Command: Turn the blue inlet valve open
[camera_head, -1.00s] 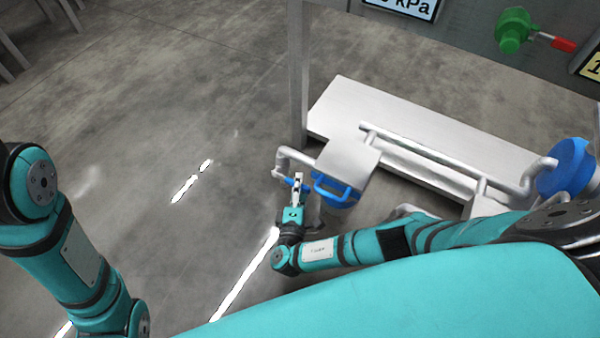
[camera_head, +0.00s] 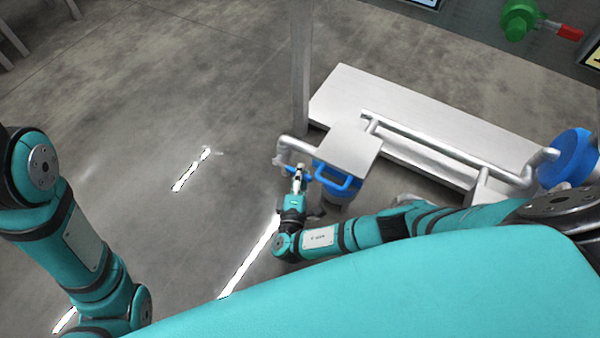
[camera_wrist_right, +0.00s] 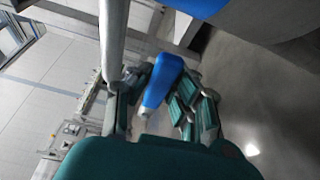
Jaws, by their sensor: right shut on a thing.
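The blue inlet valve's lever (camera_head: 293,172) sits on the grey pipe at the left end of the bench. My right gripper (camera_head: 299,175) is at this lever, its fingers over it. In the right wrist view the blue lever (camera_wrist_right: 163,80) lies between the two fingers of my right gripper (camera_wrist_right: 160,98), which is shut on it. The grey pipe (camera_wrist_right: 113,40) runs close beside the left finger. My left arm shows at the left edge of the head view, but its gripper is out of frame.
A blue bucket-like container with a blue handle (camera_head: 338,183) is just right of the gripper, below a grey plate (camera_head: 345,145). A pale bench (camera_head: 430,115) lies behind. A blue round part (camera_head: 568,158) and a green valve (camera_head: 519,20) with red lever are at right. Floor at left is clear.

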